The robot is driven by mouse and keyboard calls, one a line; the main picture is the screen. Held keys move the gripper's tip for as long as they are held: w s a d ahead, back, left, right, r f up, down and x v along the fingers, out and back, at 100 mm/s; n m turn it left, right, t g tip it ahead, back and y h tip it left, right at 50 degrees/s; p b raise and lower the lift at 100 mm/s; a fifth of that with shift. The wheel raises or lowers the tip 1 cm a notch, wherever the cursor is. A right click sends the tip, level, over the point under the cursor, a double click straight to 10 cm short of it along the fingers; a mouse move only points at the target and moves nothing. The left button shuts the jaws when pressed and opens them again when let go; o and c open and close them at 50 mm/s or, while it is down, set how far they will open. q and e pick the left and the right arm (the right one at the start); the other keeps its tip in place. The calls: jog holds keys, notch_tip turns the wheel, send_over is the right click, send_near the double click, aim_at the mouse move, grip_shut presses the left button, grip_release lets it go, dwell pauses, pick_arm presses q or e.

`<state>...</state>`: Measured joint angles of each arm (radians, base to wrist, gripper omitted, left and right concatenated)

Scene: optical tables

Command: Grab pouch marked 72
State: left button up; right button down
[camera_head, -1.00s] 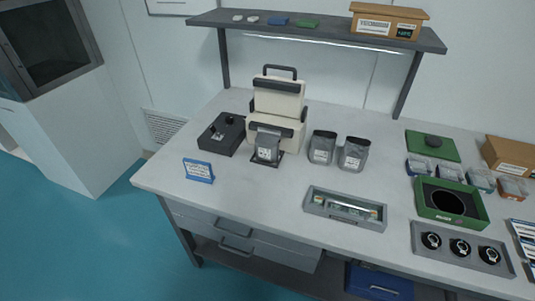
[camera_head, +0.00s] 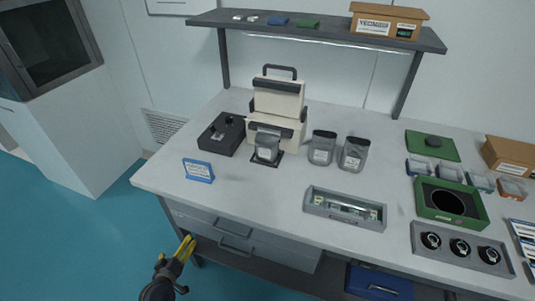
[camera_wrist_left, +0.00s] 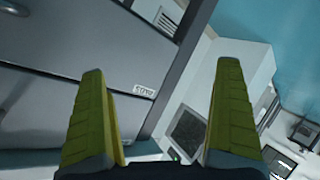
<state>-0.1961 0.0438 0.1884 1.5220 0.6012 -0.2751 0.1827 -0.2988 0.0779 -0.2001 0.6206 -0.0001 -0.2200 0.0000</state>
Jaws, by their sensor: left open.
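A third grey pouch (camera_head: 267,149) is at the front of the cream sealing machine (camera_head: 277,104). The label numbers are too small to read, so I cannot tell which is 72. My left gripper (camera_head: 186,247), with yellow fingers, is low in front of the table's drawers, well away from the pouches. In the left wrist view it (camera_wrist_left: 160,70) is open and empty. My right gripper is not in view.
A black box (camera_head: 222,134) and a blue-framed sign (camera_head: 198,171) stand at the table's left. A grey tray (camera_head: 345,222) lies in front of the pouches. Green and grey holders crowd the right. A shelf (camera_head: 312,31) overhangs the back.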

pick_arm(q)
jog(key=w+a+r+n+t, duration=0.1)
jog(key=w+r+n+t, duration=0.15)
jog(key=r, duration=1.25)
jog(key=w+a+r+n+t, duration=0.15)
jog(key=w+r+t, duration=0.25)
jog(key=r, duration=1.1)
jog(key=w+d+r+m+h, duration=0.1)
jog(key=d, duration=0.3)
jog(key=w+d+r+m+h, duration=0.1)
jog(key=d+h, duration=0.1)
jog(key=d, duration=0.2)
jog(key=d+r+m+h, duration=0.1)
jog(key=d, duration=0.4)
jog(key=shift+w+r+m+g, duration=0.3)
jog(key=shift+w+g, duration=0.05)
jog(key=shift+w, duration=0.05)
jog(key=d+r+m+g+h, duration=0.25)
jog(key=d+h, duration=0.25)
jog(key=d, duration=0.8)
jog(key=m+g+y, duration=0.3)
jog(key=m, duration=0.7)
send_near(264, 146)
jog(key=shift+n, duration=0.25)
jog(key=x, duration=1.2)
jog(key=shift+w+d+f, duration=0.1)
jog(key=shift+w+d, duration=0.1)
jog(key=shift+w, duration=0.15)
